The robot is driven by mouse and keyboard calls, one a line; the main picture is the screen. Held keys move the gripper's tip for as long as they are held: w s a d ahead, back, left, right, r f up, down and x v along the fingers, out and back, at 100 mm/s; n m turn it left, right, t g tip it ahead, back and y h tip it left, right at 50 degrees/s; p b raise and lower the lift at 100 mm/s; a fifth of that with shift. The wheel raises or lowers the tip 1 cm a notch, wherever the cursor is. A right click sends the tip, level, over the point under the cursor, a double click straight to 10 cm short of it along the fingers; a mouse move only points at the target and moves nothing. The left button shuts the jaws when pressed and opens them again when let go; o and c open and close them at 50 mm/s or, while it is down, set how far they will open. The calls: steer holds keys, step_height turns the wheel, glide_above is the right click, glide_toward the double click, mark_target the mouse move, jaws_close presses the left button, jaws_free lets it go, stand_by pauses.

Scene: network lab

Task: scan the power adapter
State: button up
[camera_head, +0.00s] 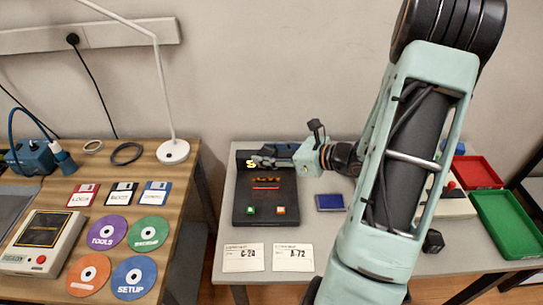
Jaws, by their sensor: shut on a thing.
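My gripper (262,161) reaches in from the right, over the back of a black scanner-like station (267,217) on the grey table. The station has a red line, a green button and an orange-red button, and yellow lettering that is partly hidden. My gripper is shut on a small dark thing that hardly shows against the station. I cannot tell whether it is the power adapter, or whether it touches the station. A black block (433,241) stands at the right of the grey table, beside my arm; I cannot tell what it is.
Two white label cards (243,257) lie in front of the station, and a blue pad (330,202) lies to its right. Red (478,172) and green (511,222) trays are at the right. A wooden table (120,190) at left holds discs, floppies, a lamp and a blue cabled box (31,158).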

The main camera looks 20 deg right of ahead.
steer(key=shift+w+a, duration=0.3)
steer(key=shift+w, duration=0.15)
step_height(320, 180, down, 7)
steer(key=b, duration=0.5)
steer(key=shift+r, duration=0.1)
steer(key=shift+r+p, duration=2.1)
steer(key=shift+r, duration=0.9)
